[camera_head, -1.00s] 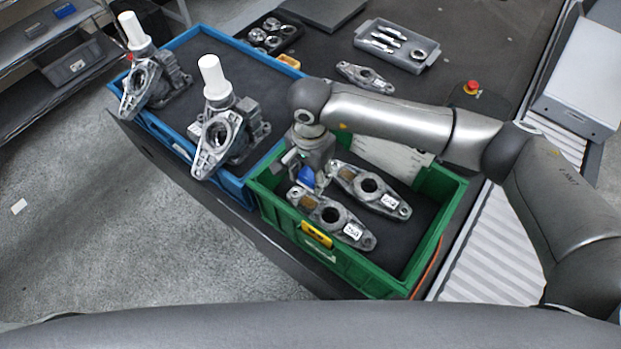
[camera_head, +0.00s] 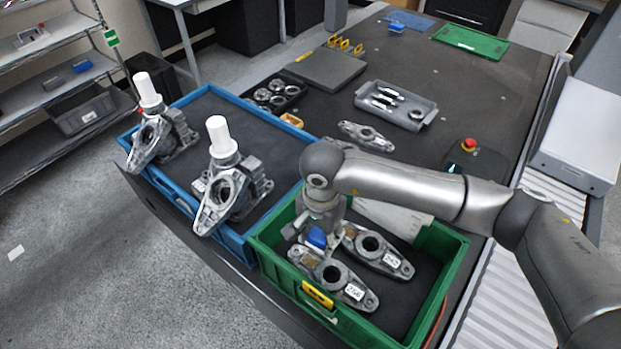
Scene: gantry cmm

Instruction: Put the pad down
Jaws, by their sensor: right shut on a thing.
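My right gripper (camera_head: 314,242) reaches down into the green crate (camera_head: 441,292), over the left end of the castings. It is shut on a small blue pad (camera_head: 317,237), which is partly hidden by the fingers. The near casting (camera_head: 355,293) and the far casting (camera_head: 394,263) lie side by side in the crate, each with a white label. The pad is close above the near casting's left end; I cannot tell whether it touches. My left gripper is not in view.
A blue crate (camera_head: 238,248) with two castings bearing white cylinders stands at the left. Behind are a grey tray (camera_head: 428,116) of small parts, a loose casting (camera_head: 366,136) and a red button (camera_head: 469,144). A blue mat (camera_head: 424,24) and green mat (camera_head: 480,44) lie at the far end.

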